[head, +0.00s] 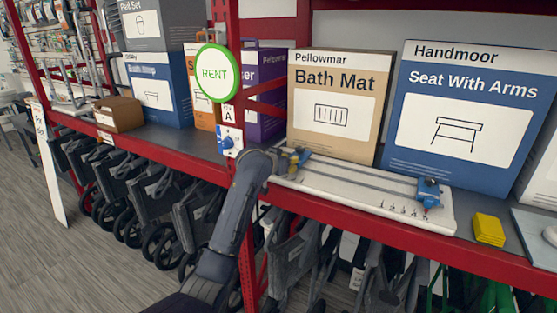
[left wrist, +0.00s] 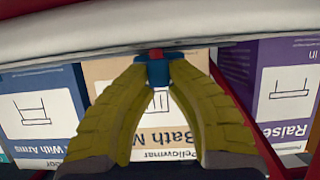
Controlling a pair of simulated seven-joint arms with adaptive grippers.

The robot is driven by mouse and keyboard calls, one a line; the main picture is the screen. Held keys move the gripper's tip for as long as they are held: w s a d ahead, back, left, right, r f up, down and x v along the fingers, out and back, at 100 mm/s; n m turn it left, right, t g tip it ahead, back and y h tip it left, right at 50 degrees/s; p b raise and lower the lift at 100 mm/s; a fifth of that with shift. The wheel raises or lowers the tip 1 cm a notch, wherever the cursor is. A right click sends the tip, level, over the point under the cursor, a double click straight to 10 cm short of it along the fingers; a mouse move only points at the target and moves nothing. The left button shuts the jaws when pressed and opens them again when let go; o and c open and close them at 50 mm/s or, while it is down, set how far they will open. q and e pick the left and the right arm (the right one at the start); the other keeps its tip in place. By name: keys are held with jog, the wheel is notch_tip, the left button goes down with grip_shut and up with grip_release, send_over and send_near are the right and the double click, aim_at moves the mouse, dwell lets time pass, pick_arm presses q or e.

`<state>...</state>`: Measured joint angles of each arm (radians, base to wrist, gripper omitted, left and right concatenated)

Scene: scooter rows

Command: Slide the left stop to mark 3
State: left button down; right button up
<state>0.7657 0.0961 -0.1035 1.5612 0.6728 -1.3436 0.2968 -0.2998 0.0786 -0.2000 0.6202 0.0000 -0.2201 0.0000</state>
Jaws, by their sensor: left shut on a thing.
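A long white board (head: 345,190) with rails and a row of printed marks lies on the shelf. My left gripper (head: 296,158) is at the board's left end. In the left wrist view its yellow fingers (left wrist: 160,80) are shut on the left stop, a small blue block (left wrist: 158,70) with a red part. In the head view my gripper mostly hides this stop. The right stop (head: 429,188), blue with a red tip, sits near the board's right end, by the numbers. The numbers are small and hard to read. My right gripper is not in view.
A tan Bath Mat box (head: 339,110) and a blue Seat With Arms box (head: 450,120) stand behind the board. A yellow block (head: 488,229) lies right of it. A red upright with a green RENT sign (head: 216,74) stands left of my gripper.

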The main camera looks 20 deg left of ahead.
pick_arm(q)
jog(key=shift+s+d, duration=0.1)
jog(key=shift+d, duration=0.4)
jog(key=c, duration=1.3)
grip_release()
jog(key=shift+v, duration=5.95)
jog(key=shift+f, duration=0.1)
